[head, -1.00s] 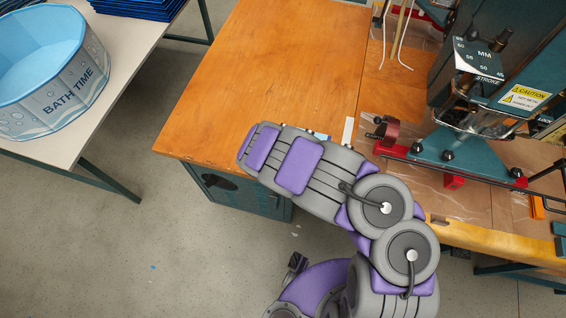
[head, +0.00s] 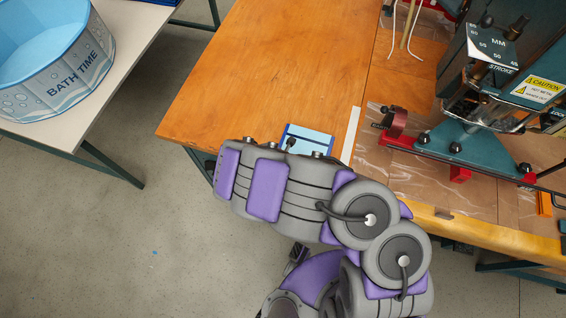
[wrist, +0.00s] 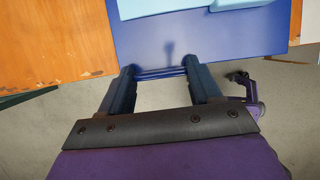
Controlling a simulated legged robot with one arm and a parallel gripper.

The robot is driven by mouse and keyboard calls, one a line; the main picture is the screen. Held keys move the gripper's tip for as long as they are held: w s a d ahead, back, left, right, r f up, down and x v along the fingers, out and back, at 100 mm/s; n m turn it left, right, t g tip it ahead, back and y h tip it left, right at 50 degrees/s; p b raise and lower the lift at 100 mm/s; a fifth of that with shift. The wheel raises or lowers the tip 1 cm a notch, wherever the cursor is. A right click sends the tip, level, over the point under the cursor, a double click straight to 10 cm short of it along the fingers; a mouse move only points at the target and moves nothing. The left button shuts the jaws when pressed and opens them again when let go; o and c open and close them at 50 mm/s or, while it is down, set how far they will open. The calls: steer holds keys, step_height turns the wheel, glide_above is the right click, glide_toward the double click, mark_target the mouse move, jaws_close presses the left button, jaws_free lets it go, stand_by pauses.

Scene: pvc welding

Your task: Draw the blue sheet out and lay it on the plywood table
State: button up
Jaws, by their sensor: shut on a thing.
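The blue sheet (head: 288,134) lies at the front edge of the plywood table (head: 270,60), partly hidden behind my arm. A light blue piece (head: 312,136) is on top of it. In the wrist view the dark blue sheet (wrist: 215,40) fills the upper middle, with table wood on its left and right. Its near edge is at my gripper (wrist: 160,72), which is shut on it. The light blue piece (wrist: 165,8) shows at the top. My gripper is hidden in the head view.
A teal press (head: 455,140) with red parts stands on the table's right side. A white strip (head: 350,135) lies right of the sheet. The "Bath Time" tub (head: 55,85) is on a pale table at left. The wood beyond the sheet is clear.

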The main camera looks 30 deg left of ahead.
steer(key=s+d+b, duration=0.1)
steer(key=s, duration=0.9)
steer(key=shift+s+d, duration=0.2)
steer(key=shift+d, duration=0.2)
stand_by(0.7)
